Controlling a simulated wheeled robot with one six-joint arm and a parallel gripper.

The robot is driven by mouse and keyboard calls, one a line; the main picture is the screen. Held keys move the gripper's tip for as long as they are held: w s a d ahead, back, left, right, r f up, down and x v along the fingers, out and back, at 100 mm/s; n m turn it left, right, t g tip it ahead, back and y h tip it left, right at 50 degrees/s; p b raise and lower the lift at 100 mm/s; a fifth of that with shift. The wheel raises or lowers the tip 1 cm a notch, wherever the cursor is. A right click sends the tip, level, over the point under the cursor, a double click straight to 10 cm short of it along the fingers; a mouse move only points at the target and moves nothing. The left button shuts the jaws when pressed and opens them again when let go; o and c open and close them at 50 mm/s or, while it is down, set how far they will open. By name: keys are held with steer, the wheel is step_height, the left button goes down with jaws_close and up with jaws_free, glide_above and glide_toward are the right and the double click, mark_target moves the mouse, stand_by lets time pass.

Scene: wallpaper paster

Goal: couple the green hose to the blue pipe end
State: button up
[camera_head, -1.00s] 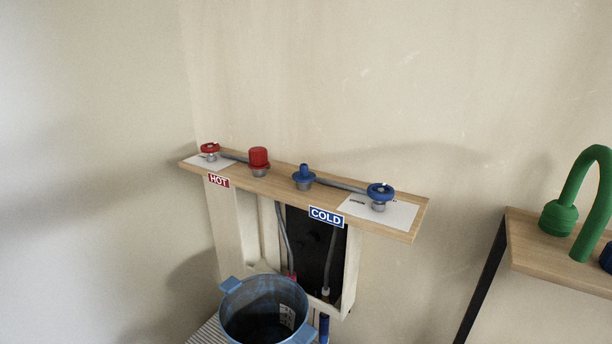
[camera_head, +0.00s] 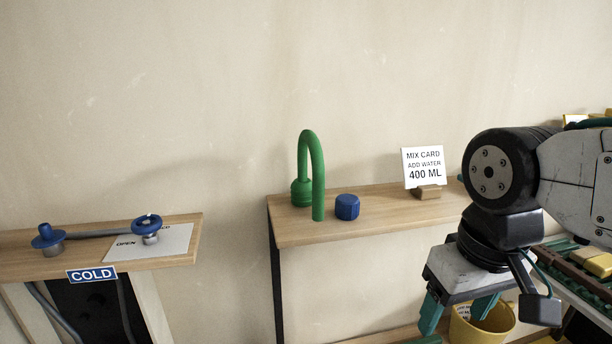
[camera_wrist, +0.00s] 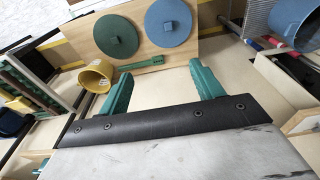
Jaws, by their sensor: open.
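The green hose (camera_head: 317,180) stands as an upside-down U on the wooden shelf in the head view, with a wide green coupling on its left end. The blue pipe end (camera_head: 46,235) points up from the wooden ledge at the left, above the COLD sign. A grey pipe joins it to a blue valve wheel (camera_head: 147,223). My gripper (camera_head: 457,312) is at the lower right of the head view, pointing down, apart from hose and pipe. In the wrist view my gripper (camera_wrist: 160,88) has its teal fingers spread with nothing between them.
A blue cap (camera_head: 347,207) sits right of the hose. A mix card (camera_head: 423,166) stands farther right on the shelf (camera_head: 375,215). A yellow bucket (camera_head: 482,328) is below my gripper. Green and blue discs (camera_wrist: 168,23) and a blue bucket (camera_wrist: 297,20) show in the wrist view.

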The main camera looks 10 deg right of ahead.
steer(key=c, duration=0.4)
steer(key=m+t+y, duration=0.4)
steer(key=m+y, duration=0.4)
steer(key=m, duration=0.7)
glide_toward(296, 182)
steer(key=s, duration=0.3)
steer(key=s+f, duration=0.1)
steer(key=s, duration=0.1)
steer(key=s+d+f, duration=0.1)
steer(key=s, duration=0.2)
steer(key=shift+s, duration=0.3)
steer(key=shift+c, duration=0.2)
steer(key=shift+w+a+f+m+t+y, duration=0.2)
steer(key=shift+w+a+m+t+y, duration=0.25)
steer(key=shift+w+a+m, duration=1.1)
steer(key=shift+w+a+f+m+t+y, duration=0.25)
steer(key=shift+w+a+m+y, duration=0.45)
steer(key=shift+w+m, duration=1.5)
steer(key=shift+w+a+f+m+t+y, duration=0.15)
steer(key=shift+w+a+m+t+y, duration=0.3)
steer(key=shift+w+a+m, duration=1.5)
